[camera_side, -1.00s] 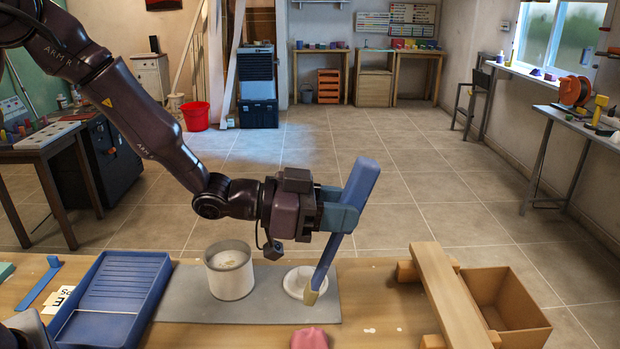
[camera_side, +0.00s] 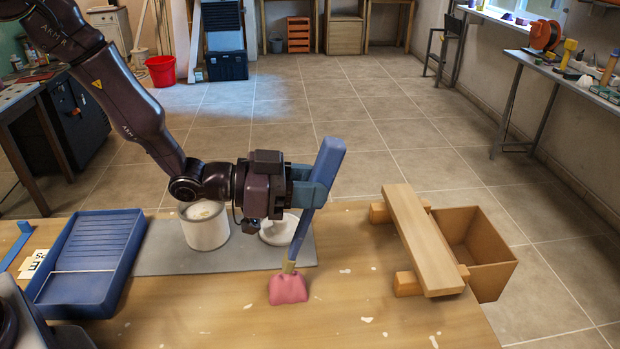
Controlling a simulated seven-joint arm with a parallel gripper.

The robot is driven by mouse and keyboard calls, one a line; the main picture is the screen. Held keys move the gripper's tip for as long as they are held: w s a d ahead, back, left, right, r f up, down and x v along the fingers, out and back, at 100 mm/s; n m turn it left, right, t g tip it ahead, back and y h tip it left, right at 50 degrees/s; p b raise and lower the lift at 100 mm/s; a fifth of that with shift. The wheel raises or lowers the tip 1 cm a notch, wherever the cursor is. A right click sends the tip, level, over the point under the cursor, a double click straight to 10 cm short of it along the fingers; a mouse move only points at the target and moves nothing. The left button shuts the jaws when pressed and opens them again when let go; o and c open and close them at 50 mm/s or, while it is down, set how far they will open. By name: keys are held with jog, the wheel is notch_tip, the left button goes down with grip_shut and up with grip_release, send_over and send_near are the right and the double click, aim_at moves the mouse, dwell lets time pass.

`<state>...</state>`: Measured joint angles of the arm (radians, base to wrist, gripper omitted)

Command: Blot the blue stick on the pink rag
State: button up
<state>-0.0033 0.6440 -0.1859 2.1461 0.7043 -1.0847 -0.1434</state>
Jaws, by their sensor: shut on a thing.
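The blue stick (camera_side: 322,165) is tilted, its thick end up and its pale yellowish tip low. My gripper (camera_side: 311,188) is shut on the stick's upper part. The pink rag (camera_side: 288,290) lies bunched on the wooden table in front of the grey mat. The stick's tip meets the top of the rag in the picture and seems to touch it; how firmly it presses I cannot tell.
A white pot (camera_side: 206,230) and a white round dish (camera_side: 280,230) stand on the grey mat (camera_side: 170,262). A blue tray (camera_side: 75,260) lies left. A wooden plank (camera_side: 425,240) on blocks and a cardboard box (camera_side: 485,262) are right. The table front is mostly clear.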

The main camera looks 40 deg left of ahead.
jog(key=shift+f, duration=0.55)
dwell(1.1)
jog(key=shift+r, duration=0.3)
jog(key=shift+w+d, duration=0.35)
dwell(0.7)
jog(key=shift+w+d, duration=0.1)
jog(key=shift+f, duration=0.3)
dwell(0.6)
jog(key=shift+r, duration=0.3)
dwell(0.9)
jog(key=shift+w+d, duration=0.35)
dwell(0.5)
jog(key=shift+f, duration=0.3)
dwell(0.5)
dwell(0.5)
